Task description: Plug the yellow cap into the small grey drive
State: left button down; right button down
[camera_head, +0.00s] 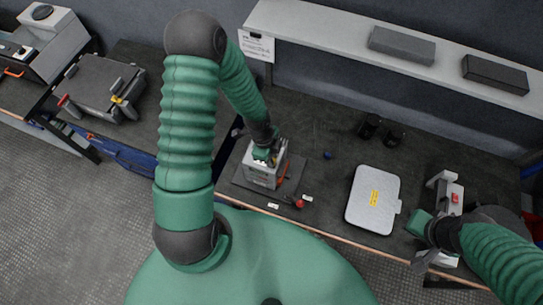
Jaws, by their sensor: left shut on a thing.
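The small grey drive (262,176) stands upright on a dark base plate on the bench, left of the middle. My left gripper (264,154) reaches down to the top of this drive and is shut. A small bit of yellow shows at its fingertips, which fits the yellow cap, mostly hidden by the fingers. I cannot tell whether the cap is seated in the drive or just above it. My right gripper (416,226) is at the right, beside a grey-white device (447,196); whether its jaws are open is too small to tell.
A light grey case with a yellow label (373,199) lies between the two grippers. A red knob (299,203) and a blue knob (327,155) are near the drive. Dark cylinders (369,127) stand behind. A shelf (340,42) with two dark boxes runs along the back.

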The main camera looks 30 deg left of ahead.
pick_arm(q)
jog(key=shift+f+b, duration=0.45)
jog(key=shift+f, duration=0.1)
jog(key=c, duration=1.3)
grip_release()
jog(key=r, duration=0.5)
jog(key=a+r+p, duration=0.1)
jog(key=r, duration=0.5)
jog(key=s+a+r+p, duration=0.1)
jog(key=r, duration=0.4)
jog(key=shift+a+r, duration=0.2)
jog(key=shift+r, duration=0.1)
